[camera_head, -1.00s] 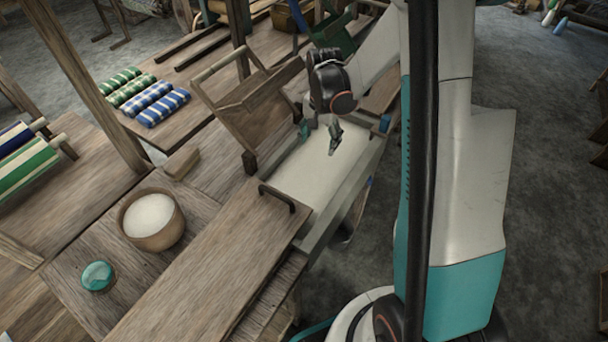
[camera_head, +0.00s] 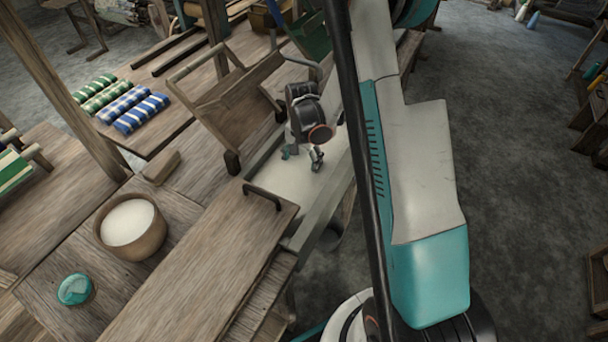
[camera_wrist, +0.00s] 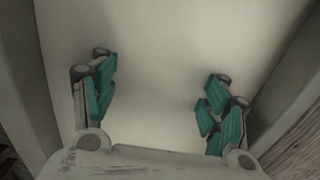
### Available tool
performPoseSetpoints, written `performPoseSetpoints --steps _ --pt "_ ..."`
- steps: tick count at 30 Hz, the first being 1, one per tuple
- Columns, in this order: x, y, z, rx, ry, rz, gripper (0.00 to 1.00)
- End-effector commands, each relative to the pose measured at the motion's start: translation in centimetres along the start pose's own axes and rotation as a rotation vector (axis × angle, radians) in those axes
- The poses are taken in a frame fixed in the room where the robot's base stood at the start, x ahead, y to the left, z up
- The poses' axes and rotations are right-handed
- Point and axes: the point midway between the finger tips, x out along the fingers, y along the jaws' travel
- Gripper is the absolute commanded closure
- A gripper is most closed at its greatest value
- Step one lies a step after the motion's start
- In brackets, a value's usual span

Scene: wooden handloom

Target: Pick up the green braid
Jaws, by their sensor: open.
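No green braid can be made out in either view. My gripper (camera_head: 303,156) is in or just over a long pale-bottomed wooden trough (camera_head: 268,176), beside the loom. In the wrist view my gripper (camera_wrist: 160,98) is open, with its teal fingers spread wide on both sides. Between the fingers only the bare pale bottom of the trough (camera_wrist: 165,40) shows, and nothing is held. My arm hides part of the trough in the head view.
A plank lid with a dark handle (camera_head: 262,193) lies at the trough's near end. A tilted wooden frame (camera_head: 225,100) stands to its left. A bowl of white stuff (camera_head: 130,227), a teal round object (camera_head: 75,289) and striped cloth rolls (camera_head: 120,103) are on the tables.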

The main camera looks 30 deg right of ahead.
Motion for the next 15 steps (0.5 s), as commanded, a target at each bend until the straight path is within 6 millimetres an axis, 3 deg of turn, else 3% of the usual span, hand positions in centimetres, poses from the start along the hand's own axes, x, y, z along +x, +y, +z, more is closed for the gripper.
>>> performPoseSetpoints --steps 7,15 --pt "3.8 0.5 -0.2 0.0 0.0 0.0 0.32" --pt "4.2 0.5 -0.2 0.0 0.0 0.0 0.32"
